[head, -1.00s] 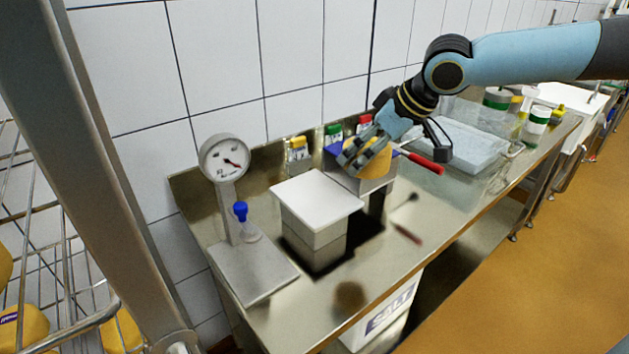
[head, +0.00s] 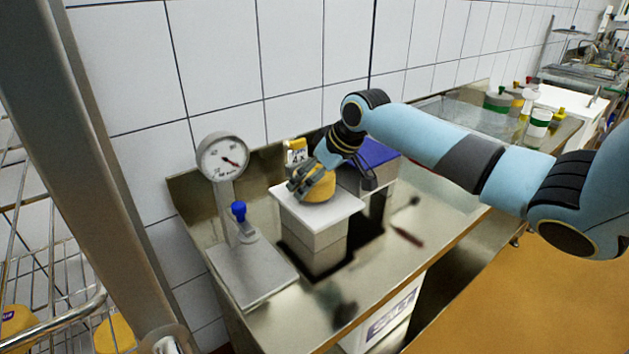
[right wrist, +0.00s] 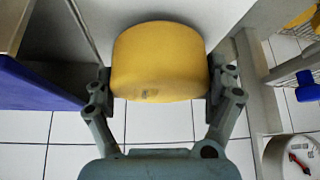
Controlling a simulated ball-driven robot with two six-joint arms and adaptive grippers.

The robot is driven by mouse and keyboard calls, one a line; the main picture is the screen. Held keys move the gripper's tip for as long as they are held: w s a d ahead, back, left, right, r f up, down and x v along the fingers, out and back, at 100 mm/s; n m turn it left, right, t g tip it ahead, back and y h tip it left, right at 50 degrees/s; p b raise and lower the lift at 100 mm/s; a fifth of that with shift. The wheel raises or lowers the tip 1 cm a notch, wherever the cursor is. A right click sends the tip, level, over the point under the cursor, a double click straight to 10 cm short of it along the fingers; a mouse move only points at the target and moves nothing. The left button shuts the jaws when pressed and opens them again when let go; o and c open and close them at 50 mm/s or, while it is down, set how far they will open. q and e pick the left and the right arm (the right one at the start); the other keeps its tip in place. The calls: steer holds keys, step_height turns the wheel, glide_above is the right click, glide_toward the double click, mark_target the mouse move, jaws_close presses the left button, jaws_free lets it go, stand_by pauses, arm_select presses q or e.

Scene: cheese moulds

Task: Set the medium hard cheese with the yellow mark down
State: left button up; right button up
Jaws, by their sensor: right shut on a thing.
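The cheese (head: 320,187) is a yellow round block. My right gripper (head: 312,188) is shut on it, right over the white-topped block (head: 345,204) on the steel counter. In the right wrist view the cheese (right wrist: 160,62) sits between the two fingers of the gripper (right wrist: 160,85). I cannot tell whether its underside touches the white top. No yellow mark can be made out on it; a small dark spot shows on its near face. My left gripper is not in view.
A dial scale (head: 223,158) with a steel plate stands left of the block. A blue-topped block (head: 376,153) stands behind it to the right. A yellow-labelled container (head: 296,151) is by the wall. A wire rack (head: 50,270) is at the far left.

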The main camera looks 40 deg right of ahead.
steer(key=shift+f, duration=0.6)
steer(key=o, duration=0.9)
steer(key=shift+f, duration=0.1)
steer(key=v, duration=1.2)
